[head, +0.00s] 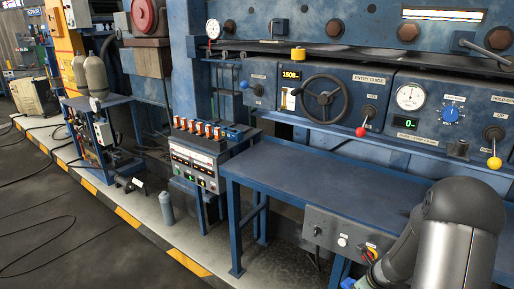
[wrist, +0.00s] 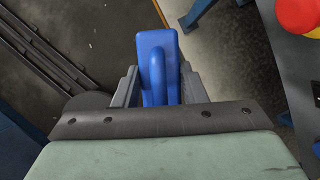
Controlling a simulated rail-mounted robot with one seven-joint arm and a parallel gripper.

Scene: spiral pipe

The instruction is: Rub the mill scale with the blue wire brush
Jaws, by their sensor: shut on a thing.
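The blue wire brush (wrist: 155,52) is between the two grey fingers of my gripper (wrist: 158,82) in the wrist view. My gripper is shut on it. Its blue handle or back faces the camera, and its bristles are not visible. In the head view my arm comes in at the lower right, and my gripper is low beside the front of the blue bench, mostly hidden or cut off. A small blue patch there (head: 348,283) may be the brush. I cannot make out any mill scale in either view.
The blue bench (head: 310,175) has a clear top. A grey control box (head: 335,238) hangs on its front, with a red and yellow button (head: 372,252) close to my arm; the button also shows in the wrist view (wrist: 298,14). A grey cylinder (head: 166,207) stands on the floor.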

